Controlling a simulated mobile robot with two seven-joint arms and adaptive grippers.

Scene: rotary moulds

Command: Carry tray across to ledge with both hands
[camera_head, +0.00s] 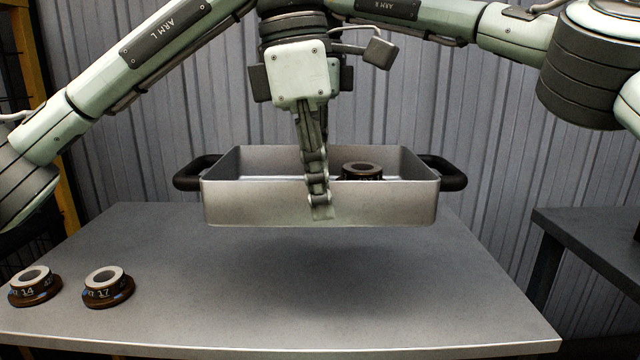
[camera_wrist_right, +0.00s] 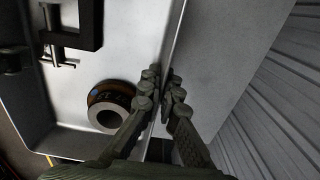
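The grey metal tray (camera_head: 255,205) with black end handles hangs level above the table, its shadow below it. A dark ring-shaped mould (camera_head: 362,170) lies inside, right of centre. My left gripper (camera_head: 317,185) points down and is shut on the near wall of the tray. In the right wrist view, my right gripper (camera_wrist_right: 160,88) is shut on the opposite wall (camera_wrist_right: 177,40), beside the mould (camera_wrist_right: 110,108). In the head view its fingers are hidden behind my left gripper. A dark grey surface (camera_head: 590,232) at the right may be the ledge.
The table (camera_head: 400,310) is clear below the tray. Two moulds, marked 14 (camera_head: 35,287) and 17 (camera_head: 107,288), stand at its left front. A gap separates the table from the right-hand surface. A corrugated wall (camera_head: 500,130) stands close behind.

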